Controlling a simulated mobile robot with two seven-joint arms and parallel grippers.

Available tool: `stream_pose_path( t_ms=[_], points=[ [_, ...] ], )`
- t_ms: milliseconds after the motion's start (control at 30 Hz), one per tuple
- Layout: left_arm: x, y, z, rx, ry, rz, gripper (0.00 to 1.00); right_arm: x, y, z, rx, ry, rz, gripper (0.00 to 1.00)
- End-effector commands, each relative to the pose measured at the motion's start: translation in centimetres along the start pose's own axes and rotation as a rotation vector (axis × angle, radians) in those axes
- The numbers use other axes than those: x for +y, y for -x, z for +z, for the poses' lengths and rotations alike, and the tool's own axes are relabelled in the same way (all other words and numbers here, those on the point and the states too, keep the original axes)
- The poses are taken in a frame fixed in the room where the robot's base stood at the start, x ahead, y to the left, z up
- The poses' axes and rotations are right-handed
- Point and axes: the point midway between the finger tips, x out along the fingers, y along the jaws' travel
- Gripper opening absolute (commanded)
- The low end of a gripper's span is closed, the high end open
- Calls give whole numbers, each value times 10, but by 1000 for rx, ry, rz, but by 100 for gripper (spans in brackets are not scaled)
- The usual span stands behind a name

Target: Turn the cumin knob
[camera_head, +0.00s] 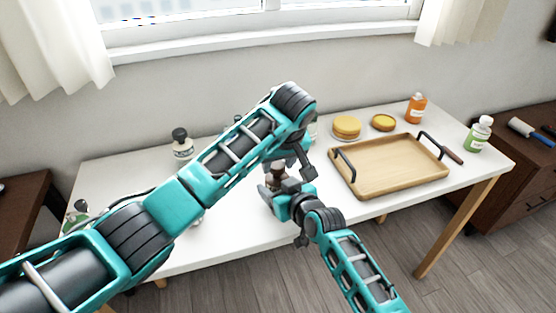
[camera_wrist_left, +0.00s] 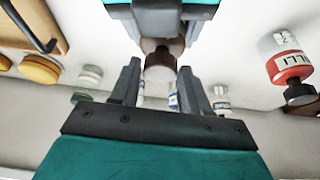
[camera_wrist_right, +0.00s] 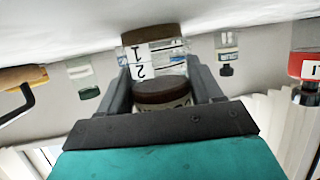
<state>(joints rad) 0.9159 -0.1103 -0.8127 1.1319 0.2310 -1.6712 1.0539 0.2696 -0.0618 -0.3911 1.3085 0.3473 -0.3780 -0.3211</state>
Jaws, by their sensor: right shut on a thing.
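A small jar with a brown knob (camera_head: 277,170) is between my two grippers, partly hidden by them. In the left wrist view the brown knob (camera_wrist_left: 160,66) sits between the fingertips of my left gripper (camera_wrist_left: 160,72), with some room on both sides. My right gripper (camera_head: 277,188) is shut on the jar from the front. In the right wrist view a brown round part (camera_wrist_right: 163,92) lies between its fingers, with a clear labelled jar part (camera_wrist_right: 158,64) behind. I cannot read the word cumin on any label.
A wooden tray (camera_head: 390,183) with dark handles stands right of my grippers. Yellow round items (camera_head: 346,126), an orange bottle (camera_head: 415,108) and a green bottle (camera_head: 480,133) stand around it. A dark-topped jar (camera_head: 182,146) stands left. A red-labelled chilli jar (camera_wrist_left: 292,68) is apart from the fingers.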

Motion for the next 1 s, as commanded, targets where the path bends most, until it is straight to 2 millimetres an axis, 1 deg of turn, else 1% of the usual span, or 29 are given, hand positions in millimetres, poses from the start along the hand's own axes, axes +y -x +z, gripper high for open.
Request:
stream_pose_path(
  t_ms=[33, 367, 567, 900, 1000],
  points=[
    [0, 0, 0, 0, 0, 0, 41, 0, 0, 0, -1, 0, 0, 31],
    [0, 0, 0, 0, 0, 0, 9, 0, 0, 0, -1, 0, 0, 31],
    [-1, 0, 0, -2, -44, 19, 8, 0, 0, 0, -1, 0, 0, 31],
    [-3, 0, 0, -1, -348, 147, 8, 0, 0, 0, -1, 0, 0, 31],
    [-3, 0, -1, 0, -410, 171, 8, 0, 0, 0, -1, 0, 0, 31]
  ],
)
